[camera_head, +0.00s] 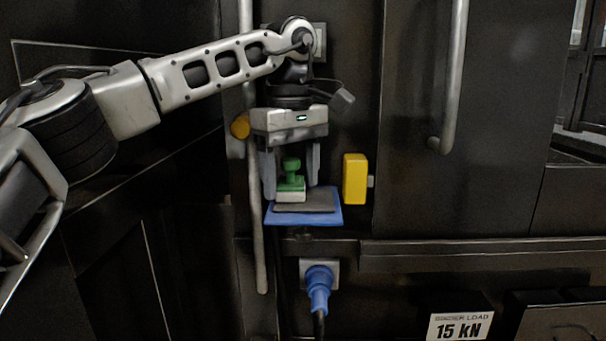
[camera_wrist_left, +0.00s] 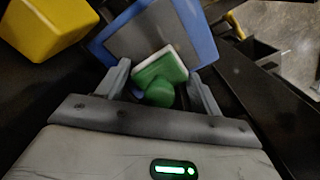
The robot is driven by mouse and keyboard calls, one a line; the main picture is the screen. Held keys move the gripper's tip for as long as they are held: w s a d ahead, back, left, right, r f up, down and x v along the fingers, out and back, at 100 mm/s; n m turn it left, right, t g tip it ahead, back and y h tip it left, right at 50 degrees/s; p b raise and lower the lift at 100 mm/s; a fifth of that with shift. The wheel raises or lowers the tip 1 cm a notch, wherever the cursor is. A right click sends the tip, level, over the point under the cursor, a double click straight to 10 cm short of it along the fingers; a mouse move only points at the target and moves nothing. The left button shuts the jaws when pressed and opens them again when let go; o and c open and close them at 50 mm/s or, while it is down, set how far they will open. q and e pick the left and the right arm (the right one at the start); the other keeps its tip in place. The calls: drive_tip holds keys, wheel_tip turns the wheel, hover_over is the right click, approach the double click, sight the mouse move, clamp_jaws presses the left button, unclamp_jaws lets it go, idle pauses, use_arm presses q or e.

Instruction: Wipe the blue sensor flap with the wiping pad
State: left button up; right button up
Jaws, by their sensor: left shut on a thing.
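The blue sensor flap (camera_head: 328,217) sticks out level from the dark machine front and bears a dark grey patch (camera_head: 318,202). The flap (camera_wrist_left: 200,40) also shows in the left wrist view with its grey patch (camera_wrist_left: 145,37). The wiping pad (camera_head: 291,183) has a green knob and body on a white base. My left gripper (camera_head: 291,188) points down over the flap, shut on the pad, with a finger on each side. The pad (camera_wrist_left: 160,76) is at the flap's near left part in the head view. I cannot tell whether its base touches the surface. My right gripper is out of view.
A yellow box (camera_head: 355,179) is close to the right of my left gripper. A blue plug (camera_head: 319,287) sits below the flap. A door handle (camera_head: 452,80) is at upper right.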

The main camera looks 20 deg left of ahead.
use_arm(q)
drive_tip(key=shift+a+p, duration=0.45)
drive_tip(key=shift+a, duration=0.25)
drive_tip(key=shift+d+f, duration=0.1)
drive_tip(key=shift+d, duration=0.05)
drive_tip(key=shift+w+d, duration=0.2)
drive_tip(key=shift+d, duration=0.55)
drive_tip(key=shift+w+d, duration=0.2)
drive_tip(key=shift+d, duration=0.55)
drive_tip(key=shift+s+d+f+b, duration=0.15)
drive_tip(key=shift+s+b, duration=0.35)
drive_tip(key=shift+s, duration=0.15)
drive_tip(key=shift+s+a, duration=0.3)
drive_tip(key=shift+a, duration=0.55)
drive_tip(key=shift+s+a, duration=0.25)
drive_tip(key=shift+a, duration=0.6)
drive_tip(key=shift+a+r+p, duration=0.15)
drive_tip(key=shift+r+p, duration=0.05)
drive_tip(key=shift+p, duration=0.2)
drive_tip(key=shift+w+d, duration=0.3)
drive_tip(key=shift+d, duration=0.65)
drive_tip(key=shift+w+d, duration=0.25)
drive_tip(key=shift+d, duration=0.7)
